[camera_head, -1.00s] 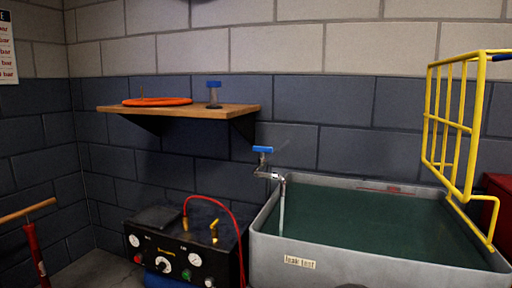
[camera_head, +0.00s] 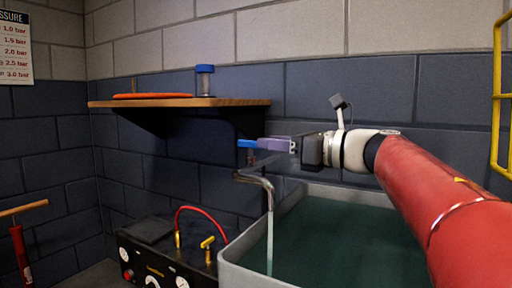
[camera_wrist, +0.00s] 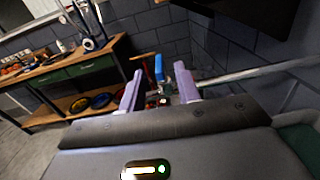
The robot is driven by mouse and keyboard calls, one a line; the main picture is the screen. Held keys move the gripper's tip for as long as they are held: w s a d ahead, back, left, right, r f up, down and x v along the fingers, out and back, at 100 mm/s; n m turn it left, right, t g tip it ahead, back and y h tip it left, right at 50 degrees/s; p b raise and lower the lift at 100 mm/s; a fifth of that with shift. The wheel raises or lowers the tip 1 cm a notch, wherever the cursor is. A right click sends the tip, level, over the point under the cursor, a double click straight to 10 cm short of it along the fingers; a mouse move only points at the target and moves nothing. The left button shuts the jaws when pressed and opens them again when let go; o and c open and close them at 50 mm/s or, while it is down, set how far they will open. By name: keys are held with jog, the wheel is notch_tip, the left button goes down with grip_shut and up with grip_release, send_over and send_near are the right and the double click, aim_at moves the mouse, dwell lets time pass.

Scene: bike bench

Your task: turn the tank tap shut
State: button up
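The tank tap has a blue lever handle (camera_head: 246,143) on top and a curved metal spout (camera_head: 256,179). A pale stream of water (camera_head: 270,240) runs from the spout down into the grey tank (camera_head: 250,255). My gripper (camera_head: 268,144) reaches in from the right at handle height, its lilac fingers at the handle's right end and hiding part of it. In the wrist view my gripper (camera_wrist: 159,72) is open, and the blue handle (camera_wrist: 159,66) shows in the gap between the two fingertips, apart from both. The tap's body is partly hidden.
A wooden shelf (camera_head: 180,103) with an orange ring (camera_head: 152,96) and a blue-capped jar (camera_head: 205,80) is above left of the tap. A black gauge box (camera_head: 150,260) with a red hose stands left of the tank. A yellow rack (camera_head: 497,100) is far right.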

aim_at(250, 148)
jog(key=x, duration=0.7)
jog(key=shift+w+a+f+p, duration=0.1)
jog(key=shift+w+a+p, duration=0.05)
jog(key=shift+a+p, duration=0.25)
grip_shut()
